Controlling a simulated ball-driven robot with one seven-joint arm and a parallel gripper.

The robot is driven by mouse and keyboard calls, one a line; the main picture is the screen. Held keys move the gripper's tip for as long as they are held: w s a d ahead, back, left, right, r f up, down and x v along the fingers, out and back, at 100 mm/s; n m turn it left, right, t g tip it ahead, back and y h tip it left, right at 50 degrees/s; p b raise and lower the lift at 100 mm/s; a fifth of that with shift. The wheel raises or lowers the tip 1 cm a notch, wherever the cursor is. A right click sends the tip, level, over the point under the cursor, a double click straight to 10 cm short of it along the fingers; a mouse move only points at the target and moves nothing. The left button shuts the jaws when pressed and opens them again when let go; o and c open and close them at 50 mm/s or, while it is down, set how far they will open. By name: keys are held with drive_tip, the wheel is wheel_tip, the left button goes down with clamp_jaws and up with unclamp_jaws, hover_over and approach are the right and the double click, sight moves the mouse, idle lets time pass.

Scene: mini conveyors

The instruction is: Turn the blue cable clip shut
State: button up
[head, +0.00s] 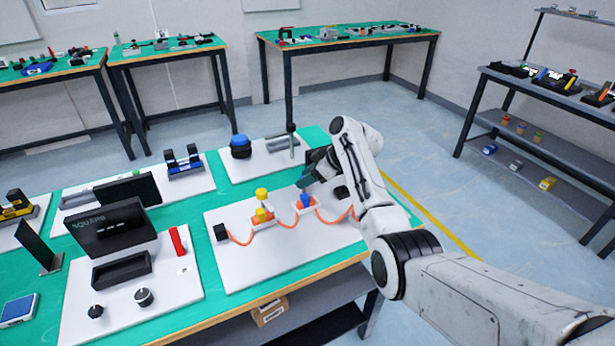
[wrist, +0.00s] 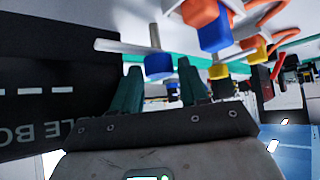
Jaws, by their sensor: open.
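The blue cable clip (head: 305,201) stands on a small white and orange base on the white board (head: 235,275), beside the orange cable (head: 335,218). My gripper (head: 307,179) is open, just behind and above the clip in the head view, apart from it as far as I can tell. In the wrist view the open, empty fingers (wrist: 158,69) point up the picture.
A yellow clip (head: 262,195) stands left of the blue one, and a black block (head: 220,232) sits at the board's left. A blue knob (head: 240,146) is on the board behind. In the wrist view a black lettered panel (wrist: 55,95) fills the left.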

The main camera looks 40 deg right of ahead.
drive_tip(key=shift+c, duration=0.4)
drive_tip(key=c, duration=0.7)
